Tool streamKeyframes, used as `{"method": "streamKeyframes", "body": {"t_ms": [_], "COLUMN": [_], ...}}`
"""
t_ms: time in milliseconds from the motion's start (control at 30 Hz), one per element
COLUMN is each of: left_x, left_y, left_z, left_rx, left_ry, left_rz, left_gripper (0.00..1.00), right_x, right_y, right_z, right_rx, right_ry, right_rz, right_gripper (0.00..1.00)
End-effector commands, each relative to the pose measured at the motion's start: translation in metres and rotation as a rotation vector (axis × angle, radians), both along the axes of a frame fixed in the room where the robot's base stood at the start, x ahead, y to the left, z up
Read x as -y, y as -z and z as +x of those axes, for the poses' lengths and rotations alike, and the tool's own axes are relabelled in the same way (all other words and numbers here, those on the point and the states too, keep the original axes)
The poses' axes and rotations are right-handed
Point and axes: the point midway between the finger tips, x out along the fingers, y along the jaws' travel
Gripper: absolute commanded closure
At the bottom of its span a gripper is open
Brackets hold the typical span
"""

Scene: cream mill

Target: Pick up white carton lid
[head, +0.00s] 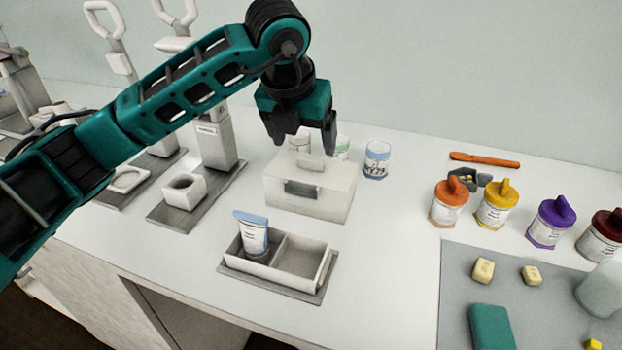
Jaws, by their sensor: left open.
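The white carton (306,204) stands on the white counter in the middle of the head view. Its white lid (290,166) lies on top and has a raised grip (311,161) in the middle. A grey latch (302,189) shows on the carton's front. My left gripper (303,145) is open and points down just above and behind the lid's grip, with nothing between its fingers. I cannot tell whether the fingers touch the lid. My right gripper is not in view.
A two-part tray (304,262) with a blue-topped tube (252,234) stands in front of the carton. A blue-rimmed jar (376,160) stands right of it. Jars with orange (451,192), yellow (498,192) and purple (556,212) lids stand farther right. A press stand (214,145) is at left.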

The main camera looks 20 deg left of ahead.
Motion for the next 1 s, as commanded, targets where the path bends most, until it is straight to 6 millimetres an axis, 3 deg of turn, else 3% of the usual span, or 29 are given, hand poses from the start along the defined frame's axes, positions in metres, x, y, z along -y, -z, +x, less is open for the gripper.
{"method": "streamKeyframes", "body": {"t_ms": [400, 700, 1000], "left_x": [0.003, 0.003, 0.003], "left_y": [0.045, 0.051, 0.05], "left_z": [0.02, 0.022, 0.022], "left_rx": [-0.002, 0.001, 0.001], "left_ry": [0.0, 0.002, 0.002], "left_rz": [-0.001, -0.001, -0.001], "left_gripper": [0.17, 0.17, 0.45], "right_x": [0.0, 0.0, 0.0], "right_y": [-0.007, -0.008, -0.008], "right_z": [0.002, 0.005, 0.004], "right_rx": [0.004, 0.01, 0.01], "right_ry": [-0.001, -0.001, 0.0], "right_rz": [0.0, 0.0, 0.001], "right_gripper": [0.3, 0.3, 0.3]}}
